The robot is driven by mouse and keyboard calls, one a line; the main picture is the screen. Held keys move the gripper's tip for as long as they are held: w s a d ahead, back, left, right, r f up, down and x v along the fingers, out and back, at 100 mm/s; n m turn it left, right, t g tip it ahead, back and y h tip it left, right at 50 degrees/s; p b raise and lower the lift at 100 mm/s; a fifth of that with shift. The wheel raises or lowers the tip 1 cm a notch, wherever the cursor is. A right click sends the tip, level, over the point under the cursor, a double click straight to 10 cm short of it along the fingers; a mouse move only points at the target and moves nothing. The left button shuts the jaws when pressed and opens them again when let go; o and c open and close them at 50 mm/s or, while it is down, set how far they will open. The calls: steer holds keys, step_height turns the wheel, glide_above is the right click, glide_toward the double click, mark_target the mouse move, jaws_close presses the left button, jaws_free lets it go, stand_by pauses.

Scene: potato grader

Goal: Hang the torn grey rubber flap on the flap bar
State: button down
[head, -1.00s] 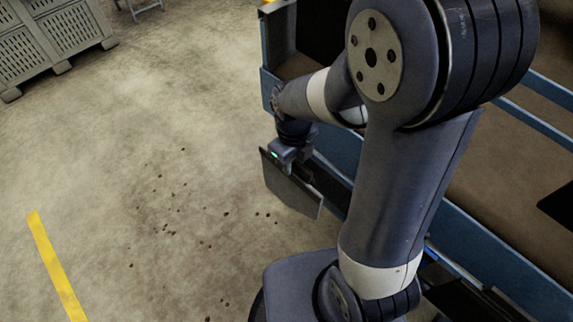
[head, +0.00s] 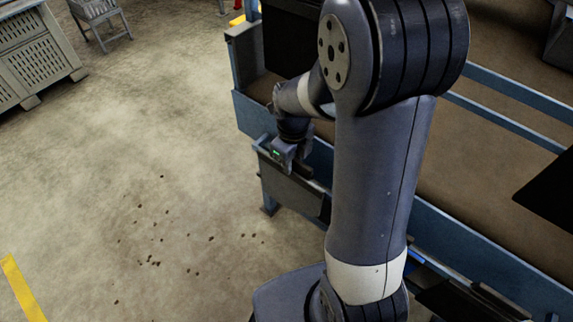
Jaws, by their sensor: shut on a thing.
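My gripper (head: 290,162) is shut on the top edge of the grey rubber flap (head: 292,193), left of centre in the head view. The flap is a flat grey panel that hangs down from the jaws, slightly slanted in the picture. It overlaps the blue side frame of the grader (head: 252,117) in the view; I cannot tell whether it touches the frame. My arm hides part of the grader beside the flap. I cannot make out the flap bar for certain. The torn part of the flap cannot be told at this size.
The grader's brown belt (head: 500,185) and blue side rails (head: 500,110) run along the right. A dark panel (head: 290,42) hangs at its far end. Slatted grey crates (head: 38,58) and a stand (head: 100,20) are at upper left. Floor on the left is open, with scattered dark clods.

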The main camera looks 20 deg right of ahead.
steer(key=shift+w+d, duration=0.45)
steer(key=shift+d, duration=0.15)
steer(key=shift+f+b, duration=1.3)
steer(key=shift+f, duration=0.45)
steer(key=c, duration=1.1)
jaws_free()
steer(key=shift+o, duration=0.2)
step_height(320, 180, up, 11)
steer(key=shift+f+p, duration=0.1)
steer(key=shift+p, duration=0.45)
